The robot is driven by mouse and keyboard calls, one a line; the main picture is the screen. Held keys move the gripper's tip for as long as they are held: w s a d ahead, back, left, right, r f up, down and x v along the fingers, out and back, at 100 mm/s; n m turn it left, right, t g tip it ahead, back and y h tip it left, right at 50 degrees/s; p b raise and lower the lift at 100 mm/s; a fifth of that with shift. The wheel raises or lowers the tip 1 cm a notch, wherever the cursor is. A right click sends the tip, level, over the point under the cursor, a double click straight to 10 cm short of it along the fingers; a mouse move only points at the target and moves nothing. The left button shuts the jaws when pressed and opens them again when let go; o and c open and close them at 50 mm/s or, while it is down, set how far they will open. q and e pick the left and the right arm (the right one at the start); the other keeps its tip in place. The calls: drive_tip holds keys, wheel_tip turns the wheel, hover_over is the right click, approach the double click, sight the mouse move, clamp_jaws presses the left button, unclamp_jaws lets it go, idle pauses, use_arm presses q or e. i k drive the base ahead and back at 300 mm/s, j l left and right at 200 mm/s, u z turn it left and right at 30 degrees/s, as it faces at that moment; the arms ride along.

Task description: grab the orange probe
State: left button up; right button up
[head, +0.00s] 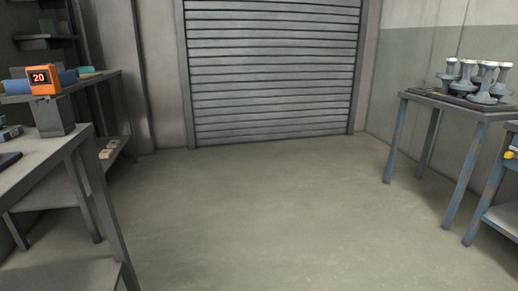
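An orange box-shaped device (43,80) with a dark display reading "20" sits on a grey block (54,116) at the left. The block stands on the near left workbench (62,152). I cannot tell whether this device is the orange probe; no other orange probe shows clearly. Neither of my grippers is in view.
A table (455,104) at the right holds several grey flanged parts (483,86). A closed roller shutter (275,70) is at the back. The middle floor (255,215) is clear.

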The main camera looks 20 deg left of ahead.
sight(44, 80)
drive_tip(key=i+u, duration=0.15)
drive_tip(key=u, duration=0.3)
drive_tip(key=i+l+u, duration=0.15)
drive_tip(key=u, duration=0.3)
drive_tip(key=i+l+u, duration=0.15)
drive_tip(key=u, duration=0.35)
drive_tip(key=i+l+u, duration=0.1)
drive_tip(key=u, duration=0.35)
drive_tip(key=l+u, duration=0.6)
drive_tip(key=u, duration=0.3)
drive_tip(key=i+l, duration=0.05)
